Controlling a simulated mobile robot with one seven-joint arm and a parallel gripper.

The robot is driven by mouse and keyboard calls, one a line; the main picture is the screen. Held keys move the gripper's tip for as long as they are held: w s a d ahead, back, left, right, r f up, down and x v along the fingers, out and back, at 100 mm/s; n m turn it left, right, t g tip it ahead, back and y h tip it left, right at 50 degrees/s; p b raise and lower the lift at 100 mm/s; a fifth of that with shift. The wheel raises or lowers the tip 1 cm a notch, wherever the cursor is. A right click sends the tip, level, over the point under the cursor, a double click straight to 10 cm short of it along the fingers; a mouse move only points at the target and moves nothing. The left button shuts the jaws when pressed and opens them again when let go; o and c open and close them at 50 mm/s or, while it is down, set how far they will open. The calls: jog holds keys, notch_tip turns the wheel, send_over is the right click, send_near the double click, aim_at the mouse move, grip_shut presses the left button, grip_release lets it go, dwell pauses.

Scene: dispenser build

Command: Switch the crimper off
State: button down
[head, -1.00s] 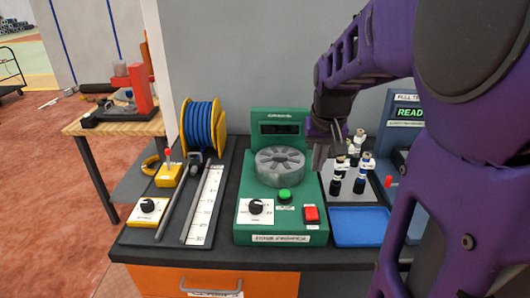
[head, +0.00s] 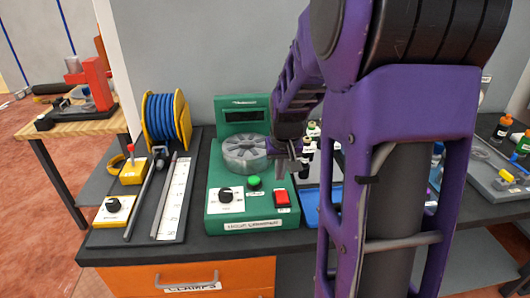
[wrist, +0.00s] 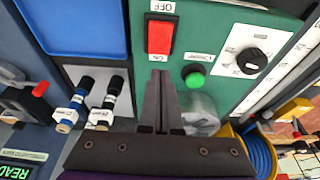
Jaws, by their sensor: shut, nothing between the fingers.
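The crimper (head: 215,190) is a green machine on the bench with a grey slotted die head (head: 246,154) and a dark display (head: 243,115). Its red switch (head: 282,198) sits at the front right. In the wrist view the red switch (wrist: 159,36) lies between an OFF label (wrist: 162,7) and an ON label (wrist: 158,58). My gripper (head: 290,172) is shut and empty, above the crimper's right side just behind the switch. In the wrist view my gripper's fingertips (wrist: 159,74) point at the switch's ON end; contact cannot be told.
A green button (head: 254,182) and a black dial (head: 225,195) sit left of the switch. Dark bottles (head: 306,160) and a blue tray (head: 311,212) stand close on the right. A blue hose reel (head: 167,122) stands to the left.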

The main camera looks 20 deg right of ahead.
aim_at(279, 191)
jog(key=shift+f, duration=1.75)
jog(key=shift+p, duration=0.45)
jog(key=shift+w+f+g, duration=0.1)
jog(key=shift+f+g, duration=0.15)
jog(key=shift+g, duration=0.05)
jog(key=shift+r, duration=0.1)
jog(key=shift+s+a+r, duration=0.1)
jog(key=shift+s+r, duration=0.05)
jog(key=shift+s, duration=0.25)
jog(key=shift+s+a+r, duration=0.1)
jog(key=shift+s, duration=0.3)
